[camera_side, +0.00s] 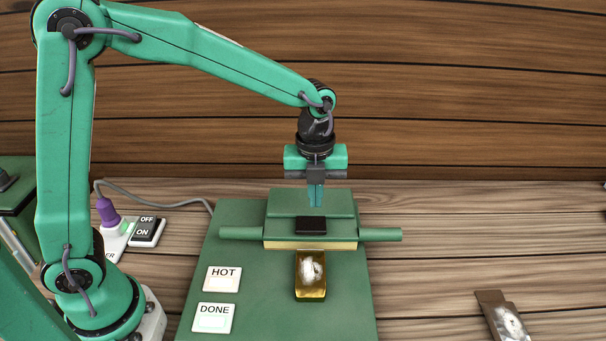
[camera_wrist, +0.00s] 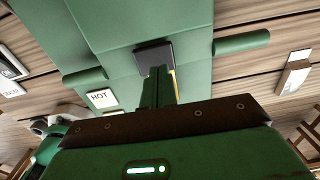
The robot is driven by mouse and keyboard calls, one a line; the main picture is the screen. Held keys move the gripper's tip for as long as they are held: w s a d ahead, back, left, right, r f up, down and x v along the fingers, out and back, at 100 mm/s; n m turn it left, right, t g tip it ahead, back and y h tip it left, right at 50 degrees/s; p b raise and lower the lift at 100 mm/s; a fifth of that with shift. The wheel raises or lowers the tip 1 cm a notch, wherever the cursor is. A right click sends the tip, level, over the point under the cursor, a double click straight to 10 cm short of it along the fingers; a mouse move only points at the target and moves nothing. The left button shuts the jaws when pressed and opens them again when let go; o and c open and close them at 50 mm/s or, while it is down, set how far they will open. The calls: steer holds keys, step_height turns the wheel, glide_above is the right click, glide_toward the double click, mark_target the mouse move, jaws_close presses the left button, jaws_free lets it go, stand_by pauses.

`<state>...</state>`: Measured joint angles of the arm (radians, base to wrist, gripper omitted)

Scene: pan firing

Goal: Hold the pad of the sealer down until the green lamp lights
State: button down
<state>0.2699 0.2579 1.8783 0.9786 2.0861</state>
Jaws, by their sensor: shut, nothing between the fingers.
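The sealer (camera_side: 225,250) is a green base plate with a raised green head and side bars. Its black pad (camera_side: 311,225) lies on top of the head, and it also shows in the wrist view (camera_wrist: 153,54). My gripper (camera_side: 316,205) is shut and empty, pointing down just above the pad; a small gap shows in the side view. In the wrist view the fingers (camera_wrist: 158,85) overlap the pad's near edge. The DONE tile (camera_side: 212,318) and HOT tile (camera_side: 222,279) have pale windows, with no clear green glow.
A gold pouch (camera_side: 310,288) with whitish contents sticks out from under the head's front edge. A brown and white piece (camera_side: 503,316) lies on the planks at right. At left are an OFF/ON switch (camera_side: 147,231), a purple plug (camera_side: 108,212) and a grey cable. The right side is mostly clear.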

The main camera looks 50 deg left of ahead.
mark_target(314, 221)
step_height(314, 221, up, 9)
stand_by(0.4)
steer(key=shift+a, duration=0.1)
steer(key=s+a+n+t, duration=0.2)
steer(key=s+a+n, duration=0.3)
steer(key=s+n, duration=0.4)
steer(key=s+a+n+t, duration=0.3)
steer(key=s+a+n, duration=0.3)
steer(key=n, duration=1.2)
steer(key=shift+s+r, duration=0.3)
steer(key=shift+s, duration=1.4)
